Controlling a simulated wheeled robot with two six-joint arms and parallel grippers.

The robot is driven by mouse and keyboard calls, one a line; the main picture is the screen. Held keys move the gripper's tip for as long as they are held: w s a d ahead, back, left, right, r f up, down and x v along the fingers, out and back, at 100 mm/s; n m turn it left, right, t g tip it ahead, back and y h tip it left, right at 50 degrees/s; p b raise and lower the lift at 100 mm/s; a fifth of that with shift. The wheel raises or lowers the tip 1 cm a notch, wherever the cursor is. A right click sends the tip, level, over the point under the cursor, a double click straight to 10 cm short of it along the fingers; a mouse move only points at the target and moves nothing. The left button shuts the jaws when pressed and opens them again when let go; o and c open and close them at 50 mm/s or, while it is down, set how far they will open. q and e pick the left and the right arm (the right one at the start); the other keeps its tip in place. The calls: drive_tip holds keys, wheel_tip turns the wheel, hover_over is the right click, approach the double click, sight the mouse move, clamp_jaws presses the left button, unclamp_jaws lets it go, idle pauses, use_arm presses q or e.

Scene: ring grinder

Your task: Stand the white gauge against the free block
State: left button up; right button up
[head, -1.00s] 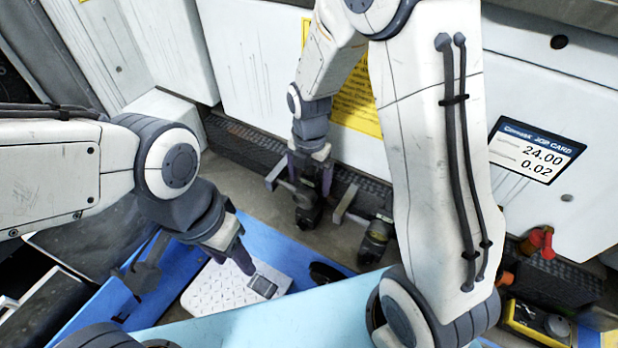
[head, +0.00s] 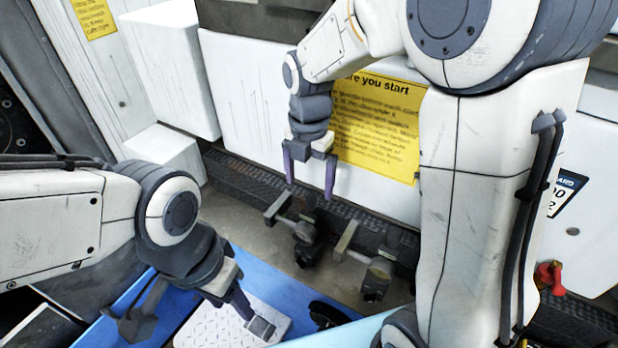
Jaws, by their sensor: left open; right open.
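My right gripper (head: 310,188) hangs open and empty, fingers down, in front of the yellow sign and above the left dark block. Two dark blocks, a left one (head: 306,246) and a right one (head: 376,280), stand on the grey floor by the back wall, each with a grey bar at its upper left. I cannot tell which is the free block. My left gripper (head: 246,309) is open, low over a white textured panel (head: 205,327) with a small grey screen (head: 262,328). I cannot tell whether this is the white gauge; no other clear candidate shows.
A blue surface (head: 283,285) surrounds the white panel, and a black round part (head: 328,313) lies to its right. A dark ribbed strip (head: 240,170) runs along the wall base. A red knob (head: 551,277) is at far right. My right arm hides much of the right side.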

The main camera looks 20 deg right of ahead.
drive_tip(key=shift+r, duration=0.4)
drive_tip(key=s+a+m, duration=0.4)
drive_tip(key=s+m, duration=0.6)
drive_tip(key=s+a+f+m+y, duration=0.1)
drive_tip(key=s+a+m, duration=0.3)
drive_tip(key=s+m, duration=0.5)
drive_tip(key=shift+s+m, duration=0.4)
drive_tip(key=shift+s, duration=0.55)
use_arm(q)
drive_tip(key=shift+f, duration=0.15)
use_arm(e)
drive_tip(key=shift+f, duration=0.1)
